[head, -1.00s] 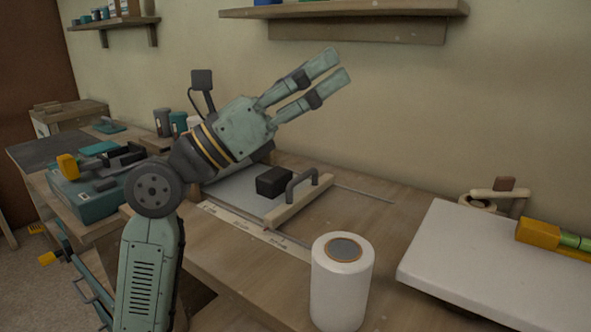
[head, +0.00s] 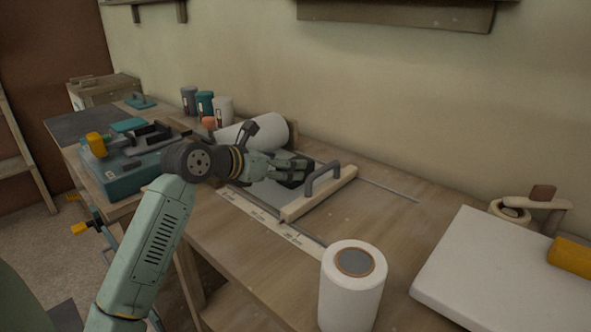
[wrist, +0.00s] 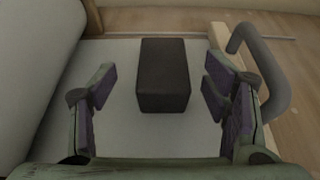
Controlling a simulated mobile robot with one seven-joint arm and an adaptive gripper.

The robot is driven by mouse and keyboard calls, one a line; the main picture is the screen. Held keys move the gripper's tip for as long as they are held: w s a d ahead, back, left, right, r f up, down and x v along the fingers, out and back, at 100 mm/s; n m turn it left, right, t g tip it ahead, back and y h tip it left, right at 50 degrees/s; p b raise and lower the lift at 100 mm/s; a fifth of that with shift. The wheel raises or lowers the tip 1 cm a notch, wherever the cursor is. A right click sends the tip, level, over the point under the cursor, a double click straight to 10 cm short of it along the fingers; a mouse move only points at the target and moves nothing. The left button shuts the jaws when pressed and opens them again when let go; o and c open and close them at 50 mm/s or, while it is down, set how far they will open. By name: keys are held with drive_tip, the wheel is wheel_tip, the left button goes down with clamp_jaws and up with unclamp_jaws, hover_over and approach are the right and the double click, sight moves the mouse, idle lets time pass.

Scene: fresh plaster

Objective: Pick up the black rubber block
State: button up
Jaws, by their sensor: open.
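The black rubber block (wrist: 164,82) lies on a pale grey sheet (wrist: 122,130) in the wrist view. My gripper (wrist: 160,88) is open, with one finger on each side of the block and a gap on both sides. The fingers do not touch it. In the head view my gripper (head: 296,168) is low over the sheet, beside the wooden bar. There the block is mostly hidden behind the fingers, and I cannot tell its edges from them.
A wooden bar with a dark handle (head: 322,180) stands close to the right of the block. A white roll (head: 268,132) lies at the sheet's left. Another roll (head: 350,300) stands upright in front. A white slab (head: 490,265) is at the right.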

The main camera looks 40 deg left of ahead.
drive_tip(key=p+x, duration=0.1)
drive_tip(key=x, duration=0.3)
drive_tip(key=shift+d+r, duration=0.15)
drive_tip(key=shift+w+f, duration=0.25)
drive_tip(key=shift+w, duration=0.1)
drive_tip(key=shift+c, duration=0.3)
drive_tip(key=c, duration=1.3)
